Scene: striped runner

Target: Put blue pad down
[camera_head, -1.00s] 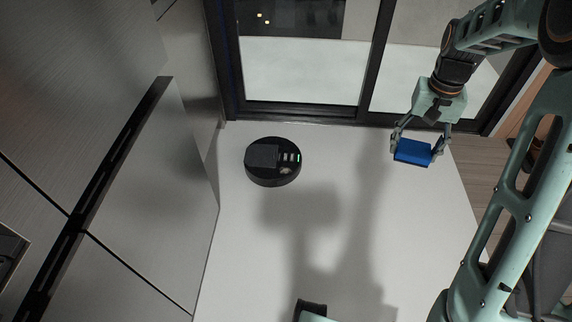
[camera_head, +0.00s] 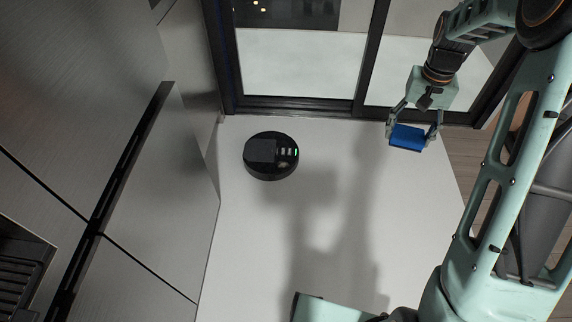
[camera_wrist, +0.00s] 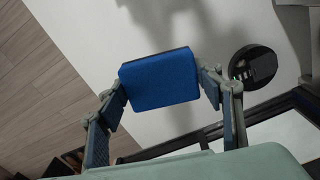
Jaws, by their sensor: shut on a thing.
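The blue pad (camera_head: 408,137) is a small blue block held between the fingers of my gripper (camera_head: 412,127) at the upper right of the head view. In the wrist view the pad (camera_wrist: 160,80) sits between both fingertips of my gripper (camera_wrist: 163,88), with its broad blue face toward the camera. My gripper is shut on it. The pad appears held above the white floor surface (camera_head: 330,215); the exact height cannot be told.
A round black device (camera_head: 271,156) with a green light sits on the white surface, left of the pad. Metal cabinets (camera_head: 140,200) line the left side. Black-framed glass doors (camera_head: 300,65) stand at the back. Wooden flooring (camera_wrist: 50,85) borders the white surface. The white middle is clear.

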